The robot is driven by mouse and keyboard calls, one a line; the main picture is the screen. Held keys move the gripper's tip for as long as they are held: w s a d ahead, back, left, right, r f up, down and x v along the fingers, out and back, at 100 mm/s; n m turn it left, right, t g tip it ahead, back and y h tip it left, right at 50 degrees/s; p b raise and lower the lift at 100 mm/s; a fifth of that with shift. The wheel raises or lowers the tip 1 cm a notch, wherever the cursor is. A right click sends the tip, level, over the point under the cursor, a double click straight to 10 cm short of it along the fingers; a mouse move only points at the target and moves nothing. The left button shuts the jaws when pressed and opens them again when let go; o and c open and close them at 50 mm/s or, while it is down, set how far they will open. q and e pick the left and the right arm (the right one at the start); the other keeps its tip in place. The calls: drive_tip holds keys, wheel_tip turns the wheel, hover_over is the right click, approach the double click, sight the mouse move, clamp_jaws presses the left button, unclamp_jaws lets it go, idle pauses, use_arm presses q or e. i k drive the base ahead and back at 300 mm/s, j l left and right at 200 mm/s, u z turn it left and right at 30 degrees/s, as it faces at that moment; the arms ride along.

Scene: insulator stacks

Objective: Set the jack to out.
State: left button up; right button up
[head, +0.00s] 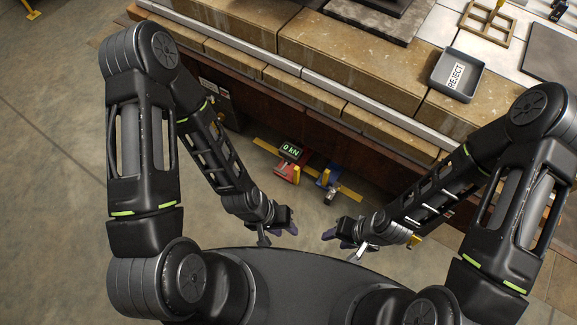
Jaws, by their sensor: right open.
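A red device (288,171) with a yellow part and a display reading "0 kN" stands low in front of the bench. A blue device (327,180) with a yellow part stands just right of it. Which of the two is the jack, and its setting, I cannot tell. My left gripper (278,233) is below the red device in the picture, its fingers apart and empty. My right gripper (345,243) is below the blue device, its fingers apart and empty. Neither gripper appears to touch either device.
A bench with tan blocks (335,55) and a metal rail (345,88) runs across the back. A grey tray labelled REJECT (442,70) sits at its right. A yellow strip (266,145) lies by the devices. Open floor (50,190) lies at left.

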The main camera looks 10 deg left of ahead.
sight(297, 154)
drive_tip(key=i+l+z, duration=0.1)
drive_tip(key=z, duration=0.25)
drive_tip(key=i+z, duration=0.2)
drive_tip(key=z, duration=0.2)
